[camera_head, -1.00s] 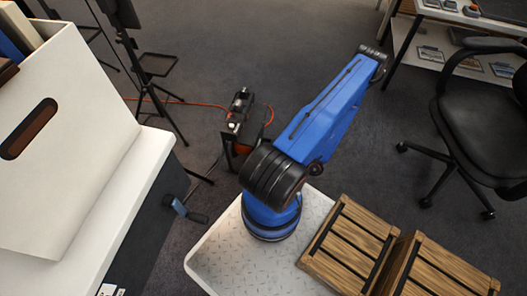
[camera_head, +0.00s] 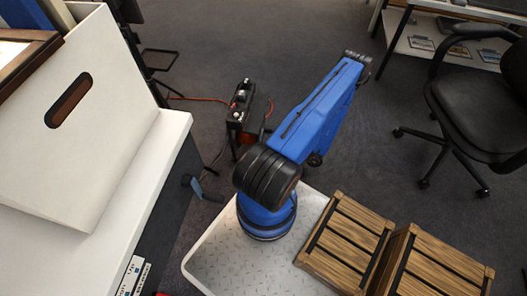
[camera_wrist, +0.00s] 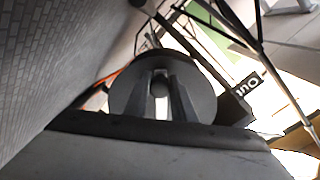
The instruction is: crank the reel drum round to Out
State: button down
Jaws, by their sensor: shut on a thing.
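In the wrist view my gripper (camera_wrist: 160,84) is shut on a small dark round knob (camera_wrist: 160,88) in front of a grey disc, the face of the reel drum (camera_wrist: 203,97). A dark tag with pale, tilted letters (camera_wrist: 247,87) is at the right of the disc; it looks like "Out", but I cannot read it surely. In the head view a black device with an orange part and orange cord (camera_head: 240,115) stands beyond my arm and looks like the same reel. The drum's marks cannot be made out.
A white-topped cabinet (camera_head: 168,135) with a crank lever (camera_head: 191,183) on its side is at left, bearing a white archival box (camera_head: 105,125). Wooden crates (camera_head: 350,245) sit at the front right. A black chair (camera_head: 470,120) is at right. Dark carpet lies between.

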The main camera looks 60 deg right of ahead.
jog(key=shift+w+d+f+n, duration=0.2)
jog(key=shift+d+f+n, duration=0.35)
jog(key=shift+n, duration=0.45)
jog(key=c, duration=1.5)
grip_release()
jog(key=v, duration=1.7)
jog(key=shift+s+a, duration=0.1)
jog(key=shift+s, duration=0.2)
